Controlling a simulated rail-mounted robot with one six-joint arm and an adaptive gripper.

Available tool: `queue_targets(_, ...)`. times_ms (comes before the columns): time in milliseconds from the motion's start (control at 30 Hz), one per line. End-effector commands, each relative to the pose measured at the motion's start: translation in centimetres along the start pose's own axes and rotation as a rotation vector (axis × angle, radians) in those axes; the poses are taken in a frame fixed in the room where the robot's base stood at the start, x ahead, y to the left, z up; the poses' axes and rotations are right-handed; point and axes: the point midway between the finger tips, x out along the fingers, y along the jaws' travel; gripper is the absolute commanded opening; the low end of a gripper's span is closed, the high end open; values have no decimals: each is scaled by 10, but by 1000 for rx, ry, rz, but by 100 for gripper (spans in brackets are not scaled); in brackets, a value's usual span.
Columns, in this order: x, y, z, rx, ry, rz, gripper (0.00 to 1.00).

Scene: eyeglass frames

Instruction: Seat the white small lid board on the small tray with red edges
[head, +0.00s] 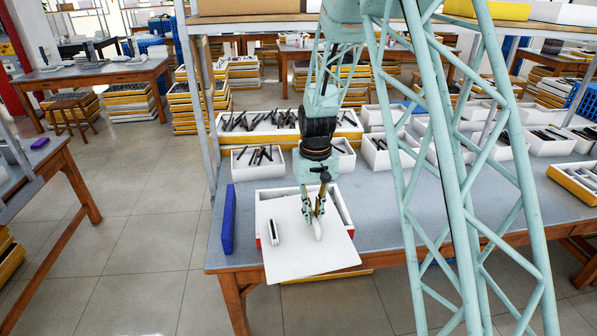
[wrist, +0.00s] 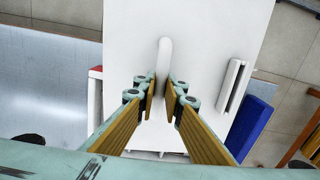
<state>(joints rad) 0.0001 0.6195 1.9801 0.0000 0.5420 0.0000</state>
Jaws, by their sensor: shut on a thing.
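The white small lid board (head: 300,258) is a flat plate with a raised white bar handle (wrist: 164,52). My gripper (head: 317,226) is shut on that handle, with one finger on each side; it also shows in the wrist view (wrist: 160,93). The board lies over the front part of the small tray with red edges (head: 347,212), turned slightly against it, and juts out past the table's front edge. The tray's red corner (wrist: 96,72) shows beside the board in the wrist view. The board hides much of the tray. I cannot tell whether they touch.
A white piece with a dark slit (head: 273,232) shows at the board's left part. A long blue block (head: 228,218) lies left of the tray. White bins (head: 257,159) with dark frames stand behind. The table (head: 390,223) is bare right of the tray.

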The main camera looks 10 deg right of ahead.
Motion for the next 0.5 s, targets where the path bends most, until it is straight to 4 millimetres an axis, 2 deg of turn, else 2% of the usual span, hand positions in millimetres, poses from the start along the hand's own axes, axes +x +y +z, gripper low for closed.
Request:
queue_targets(267,-1,0,-4,-20,0,0,0)
queue_targets(500,-7,0,-24,-130,0,0,0)
